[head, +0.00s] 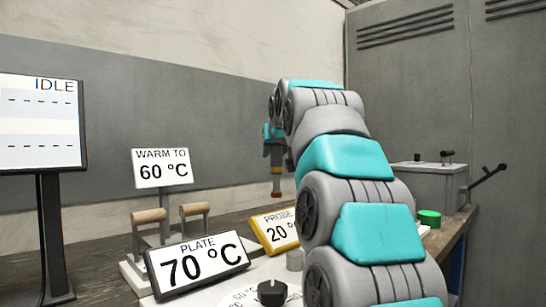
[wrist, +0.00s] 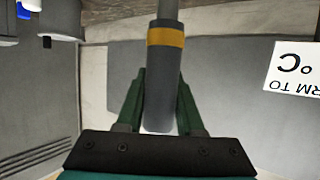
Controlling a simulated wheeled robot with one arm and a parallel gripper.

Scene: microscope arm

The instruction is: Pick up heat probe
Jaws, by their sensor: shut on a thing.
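The heat probe is a grey cylinder with a yellow band (wrist: 164,38) in the wrist view, with a thinner grey shaft beyond the band. My gripper (wrist: 160,103) is shut on its thick grey part, one dark green finger on each side. In the head view the probe (head: 276,166) hangs upright below my gripper (head: 273,137), with a reddish lower end. It is in the air above the yellow-framed PROBE display (head: 276,229), which reads 20 and is partly hidden by my arm.
A PLATE display (head: 197,265) reads 70 °C, beside wooden-handled parts (head: 149,216). A WARM TO 60 °C sign (head: 161,168) stands behind. An IDLE monitor (head: 40,120) is at left. A grey box with a lever (head: 428,183) and a green cylinder (head: 429,218) are at right.

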